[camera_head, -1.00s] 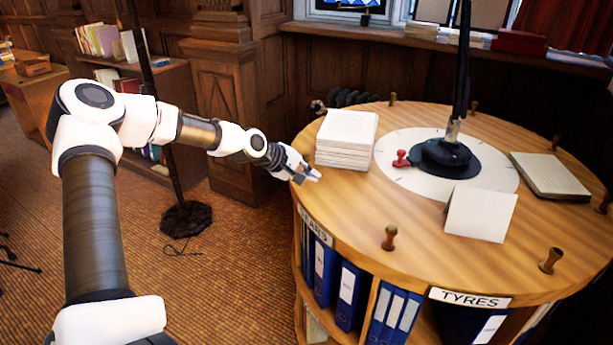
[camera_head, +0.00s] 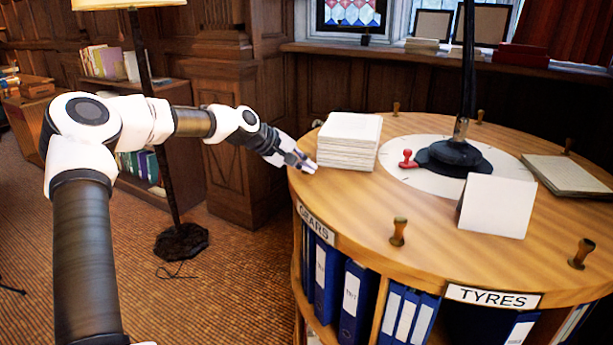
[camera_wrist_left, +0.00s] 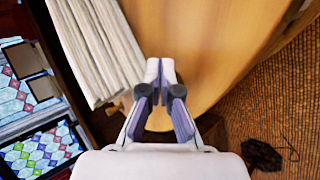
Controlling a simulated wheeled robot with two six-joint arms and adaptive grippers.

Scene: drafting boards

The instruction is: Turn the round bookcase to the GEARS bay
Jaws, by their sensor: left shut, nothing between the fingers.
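The round bookcase (camera_head: 440,225) has a wooden top with several upright wooden knobs along its rim, one of them front centre (camera_head: 398,231). Its GEARS sign (camera_head: 316,222) is on the left front side, above blue binders. The TYRES sign (camera_head: 492,297) is nearer the middle front. My left gripper (camera_head: 304,163) is at the left rim, beside a paper stack (camera_head: 349,142). In the left wrist view its fingers (camera_wrist_left: 163,72) are together over the top's edge, with nothing held. I cannot tell whether they touch the wood. My right gripper is out of view.
On the top are a black lamp base (camera_head: 455,157), a red stamp (camera_head: 407,159), a white folded card (camera_head: 497,206) and a flat pad (camera_head: 566,174). A floor lamp (camera_head: 181,242) stands at left, before a bookshelf (camera_head: 160,150). Carpet between is clear.

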